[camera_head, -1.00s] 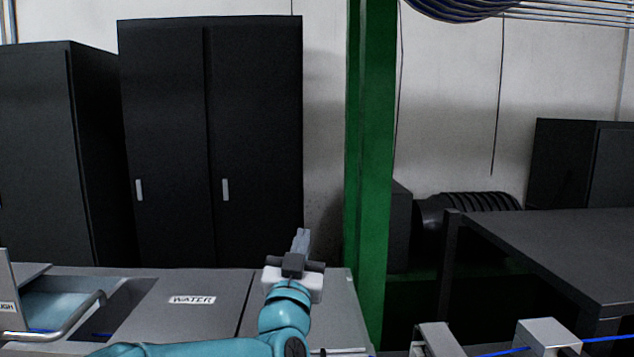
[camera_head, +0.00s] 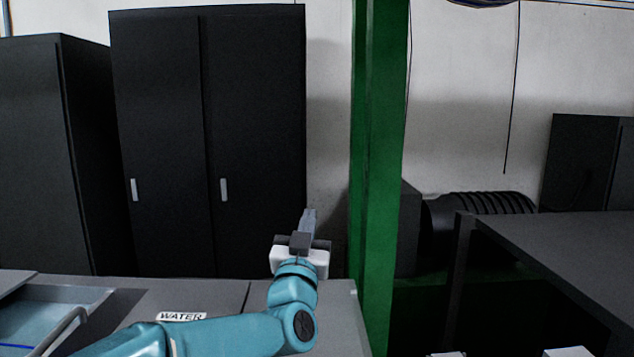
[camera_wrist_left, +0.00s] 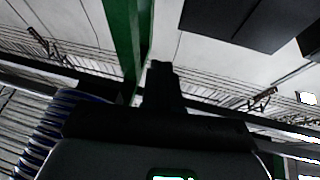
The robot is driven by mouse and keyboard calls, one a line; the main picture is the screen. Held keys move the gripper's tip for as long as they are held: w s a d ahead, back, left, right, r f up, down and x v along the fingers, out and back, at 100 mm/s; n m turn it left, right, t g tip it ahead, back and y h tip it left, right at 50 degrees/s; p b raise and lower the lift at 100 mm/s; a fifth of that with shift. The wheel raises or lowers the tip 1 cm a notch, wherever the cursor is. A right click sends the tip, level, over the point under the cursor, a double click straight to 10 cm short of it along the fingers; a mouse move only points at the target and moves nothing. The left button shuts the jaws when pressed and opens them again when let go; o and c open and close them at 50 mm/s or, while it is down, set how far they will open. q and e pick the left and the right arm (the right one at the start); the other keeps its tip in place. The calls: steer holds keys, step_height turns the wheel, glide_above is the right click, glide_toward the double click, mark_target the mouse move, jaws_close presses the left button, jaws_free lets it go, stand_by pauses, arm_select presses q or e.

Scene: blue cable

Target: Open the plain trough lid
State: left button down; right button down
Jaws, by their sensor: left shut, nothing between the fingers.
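My left gripper (camera_head: 308,218) is raised above the right part of the grey counter, its fingers together, pointing up and away, with nothing between them. It also shows in the left wrist view (camera_wrist_left: 161,68), dark against the wall and ceiling. A grey lid labelled WATER (camera_head: 215,298) lies flat on the counter, partly behind my teal arm. An open trough with a pale blue inside (camera_head: 40,318) is at the lower left, with a bent metal handle (camera_head: 68,330) at its right side. I cannot tell a plain, unlabelled lid for certain.
Tall black cabinets (camera_head: 255,140) stand behind the counter. A green post (camera_head: 378,170) rises just right of my left gripper. A dark table (camera_head: 570,250) stands at the right. The space above the counter is free.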

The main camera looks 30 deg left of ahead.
arm_select(q)
steer(key=p+x, duration=0.4)
steer(key=x, duration=0.5)
steer(key=shift+w+r+p, duration=0.2)
steer(key=shift+w+p, duration=0.1)
steer(key=shift+w, duration=0.1)
steer(key=shift+a, duration=0.1)
stand_by(0.3)
stand_by(0.5)
